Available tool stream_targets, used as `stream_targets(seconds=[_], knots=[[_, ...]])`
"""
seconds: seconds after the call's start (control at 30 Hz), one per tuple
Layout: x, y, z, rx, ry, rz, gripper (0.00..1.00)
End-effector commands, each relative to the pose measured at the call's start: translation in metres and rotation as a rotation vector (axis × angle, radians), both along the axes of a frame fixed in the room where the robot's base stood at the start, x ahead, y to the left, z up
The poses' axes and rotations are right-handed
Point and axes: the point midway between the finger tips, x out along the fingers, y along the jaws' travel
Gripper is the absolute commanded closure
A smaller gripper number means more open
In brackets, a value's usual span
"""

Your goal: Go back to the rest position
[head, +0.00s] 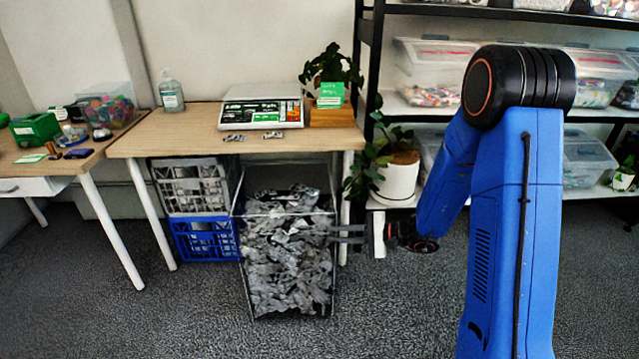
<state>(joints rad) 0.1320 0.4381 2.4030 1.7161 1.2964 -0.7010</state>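My blue arm fills the right side of the head view, with its elbow raised in front of the shelf. My gripper (350,234) is at the arm's far end, pointing left. Its two dark fingers show as separate parallel bars with a gap between them, and nothing shows between them. The fingertips appear at the right edge of a clear bin (240,275) full of crumpled grey pieces. I cannot tell whether they are over the bin or in front of it.
A wooden table (180,135) holds a scale (262,108), a bottle (171,92) and a plant. Stacked crates (205,240) stand beneath it. A potted plant (398,180) is behind my gripper. A black shelf (370,50) stands behind my arm. Carpet (130,310) in front is clear.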

Motion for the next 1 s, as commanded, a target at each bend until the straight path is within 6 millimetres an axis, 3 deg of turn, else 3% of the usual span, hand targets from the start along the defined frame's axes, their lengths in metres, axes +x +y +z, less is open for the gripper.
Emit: stream_targets(seconds=[0.17, 0.53, 0.77, 1.0], knots=[[-0.013, 0.005, 0.013, -0.023, -0.012, 0.043, 0.85], [-0.1, 0.017, 0.069, -0.209, -0.071, 0.291, 0.85], [-0.155, 0.01, 0.09, -0.372, -0.116, 0.418, 0.85], [-0.206, -0.009, 0.104, -0.566, -0.167, 0.516, 0.85]])
